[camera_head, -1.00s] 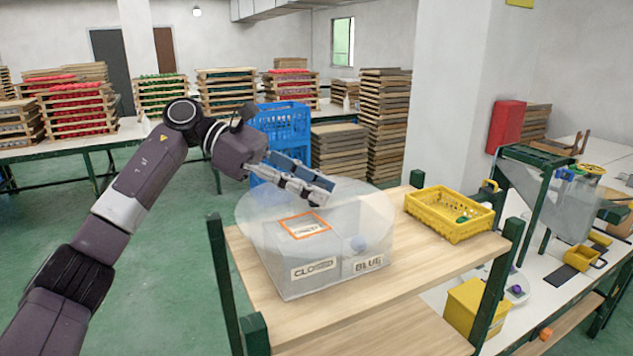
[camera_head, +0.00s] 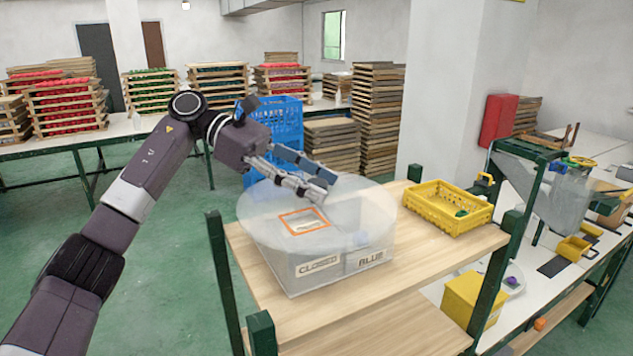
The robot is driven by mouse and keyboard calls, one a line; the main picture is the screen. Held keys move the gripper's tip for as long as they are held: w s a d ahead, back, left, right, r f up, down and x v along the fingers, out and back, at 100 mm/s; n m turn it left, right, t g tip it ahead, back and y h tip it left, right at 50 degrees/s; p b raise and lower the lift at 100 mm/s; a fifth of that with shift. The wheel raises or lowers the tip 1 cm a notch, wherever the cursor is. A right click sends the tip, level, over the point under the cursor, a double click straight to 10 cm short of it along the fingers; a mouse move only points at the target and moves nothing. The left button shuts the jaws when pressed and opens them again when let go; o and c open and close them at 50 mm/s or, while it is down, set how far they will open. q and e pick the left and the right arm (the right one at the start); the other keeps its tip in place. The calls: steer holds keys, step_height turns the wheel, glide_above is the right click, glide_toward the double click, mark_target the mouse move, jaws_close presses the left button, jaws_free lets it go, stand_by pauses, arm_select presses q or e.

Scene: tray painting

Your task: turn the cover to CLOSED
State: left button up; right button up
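A translucent round cover (camera_head: 365,215) lies on top of a grey box (camera_head: 325,276) on the wooden shelf. The box front carries a CLOSED label (camera_head: 319,265) at the left and a BLUE label (camera_head: 371,258) at the right. An orange-framed window (camera_head: 305,222) on the cover sits above the CLOSED side, and the label under it is too small to read. My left gripper (camera_head: 322,186) is over the back of the cover, its fingers pointing right and down. I cannot tell whether it touches the cover or how far the fingers are apart. My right gripper is not in view.
A yellow basket (camera_head: 436,212) with a green item stands right of the box. Green posts (camera_head: 220,262) rise at the shelf's corners. A yellow box (camera_head: 474,303) stands lower at the right. Blue crates (camera_head: 279,122) and stacked trays are behind. Bare wood lies in front of the box.

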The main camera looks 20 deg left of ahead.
arm_select(q)
steer(key=v, duration=1.2)
stand_by(0.6)
